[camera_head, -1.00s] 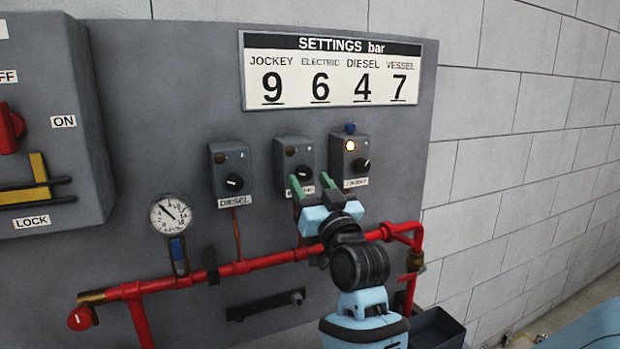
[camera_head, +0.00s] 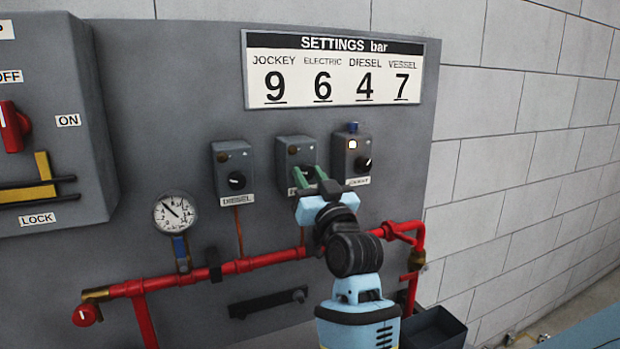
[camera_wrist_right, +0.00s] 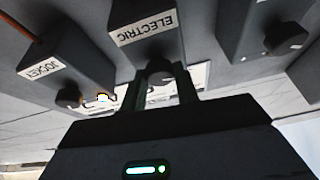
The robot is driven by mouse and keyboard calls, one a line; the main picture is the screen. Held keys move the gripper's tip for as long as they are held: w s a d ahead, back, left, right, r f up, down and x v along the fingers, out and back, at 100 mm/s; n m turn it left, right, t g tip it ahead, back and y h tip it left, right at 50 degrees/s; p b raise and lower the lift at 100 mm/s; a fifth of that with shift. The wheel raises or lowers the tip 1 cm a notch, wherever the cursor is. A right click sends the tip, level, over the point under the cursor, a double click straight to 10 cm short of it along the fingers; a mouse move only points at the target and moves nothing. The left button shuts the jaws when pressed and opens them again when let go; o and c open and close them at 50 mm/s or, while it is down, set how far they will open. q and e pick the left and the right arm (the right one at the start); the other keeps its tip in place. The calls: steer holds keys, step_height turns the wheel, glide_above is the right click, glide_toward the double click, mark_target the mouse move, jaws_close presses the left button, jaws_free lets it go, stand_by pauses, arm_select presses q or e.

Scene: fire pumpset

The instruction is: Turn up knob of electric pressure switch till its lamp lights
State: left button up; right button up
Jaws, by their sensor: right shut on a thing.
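The electric pressure switch (camera_head: 293,147) is the middle of three grey boxes on the panel. Its lamp (camera_head: 293,150) looks dark. Its knob (camera_wrist_right: 159,75) shows between the green fingers in the right wrist view, below the upside-down ELECTRIC label (camera_wrist_right: 146,28). My right gripper (camera_head: 308,175) is shut on this knob, its fingers one on each side. In the head view the fingers hide most of the knob and part of the label. My left gripper is not in view.
The jockey switch (camera_head: 350,155) at right has a lit lamp; the diesel switch (camera_head: 234,170) at left is dark. A red pipe (camera_head: 255,263) runs below, with a gauge (camera_head: 175,213). The settings board (camera_head: 340,70) reads ELECTRIC 6.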

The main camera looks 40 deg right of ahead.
steer(key=shift+a+m+g+h, duration=0.15)
steer(key=shift+m+h, duration=0.4)
steer(key=shift+m, duration=0.55)
steer(key=shift+d+m+g+h, duration=0.1)
steer(key=shift+m+g+h, duration=0.15)
steer(key=shift+m+h, duration=0.6)
steer(key=shift+y, duration=0.3)
steer(key=o, duration=1)
steer(key=shift+c, duration=0.2)
steer(key=v, duration=0.8)
steer(key=shift+b, duration=0.45)
steer(key=shift+w, duration=0.1)
